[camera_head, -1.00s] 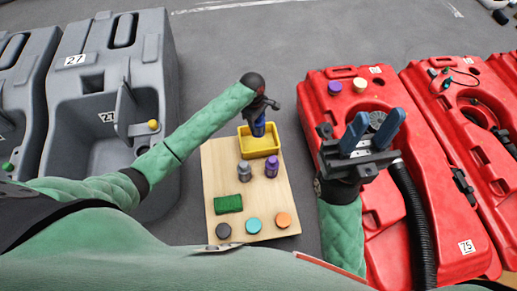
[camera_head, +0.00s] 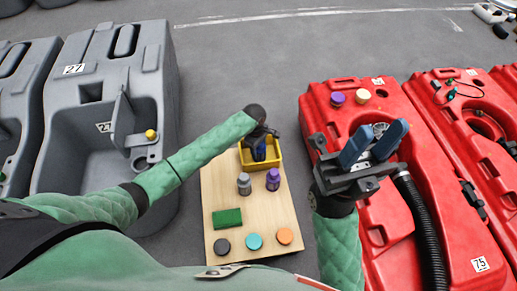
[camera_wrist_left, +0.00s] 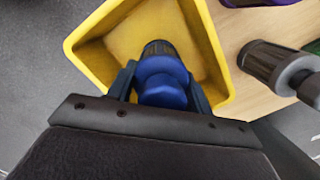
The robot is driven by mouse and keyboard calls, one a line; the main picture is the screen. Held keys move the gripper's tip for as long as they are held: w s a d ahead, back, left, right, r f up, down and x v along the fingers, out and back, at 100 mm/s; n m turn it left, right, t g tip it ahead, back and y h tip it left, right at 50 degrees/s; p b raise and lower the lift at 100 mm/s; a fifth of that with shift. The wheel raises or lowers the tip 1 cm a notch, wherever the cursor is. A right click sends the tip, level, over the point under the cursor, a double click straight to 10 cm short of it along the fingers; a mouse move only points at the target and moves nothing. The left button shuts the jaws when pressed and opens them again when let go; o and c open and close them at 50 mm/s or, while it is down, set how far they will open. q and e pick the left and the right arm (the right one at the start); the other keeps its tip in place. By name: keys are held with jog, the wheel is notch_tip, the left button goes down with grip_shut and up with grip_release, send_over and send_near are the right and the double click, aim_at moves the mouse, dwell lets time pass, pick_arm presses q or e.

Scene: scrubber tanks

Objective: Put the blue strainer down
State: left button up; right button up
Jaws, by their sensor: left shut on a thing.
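The blue strainer (camera_wrist_left: 163,82) is between the fingers of my left gripper (camera_wrist_left: 162,93), which is shut on it. In the left wrist view it has a dark ribbed end and sits within the outline of the yellow bin (camera_wrist_left: 213,40). I cannot tell whether it touches the bin's floor. In the head view my left gripper (camera_head: 260,150) is over the yellow bin (camera_head: 277,152) and mostly hides the strainer. My right gripper (camera_head: 372,148) is open and empty, its blue fingers apart, in front of the red tank.
A grey tank (camera_head: 70,110) stands left, red tanks (camera_head: 320,105) right. Grey floor lies beyond the board.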

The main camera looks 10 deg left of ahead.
pick_arm(q)
jog(key=o, duration=1.1)
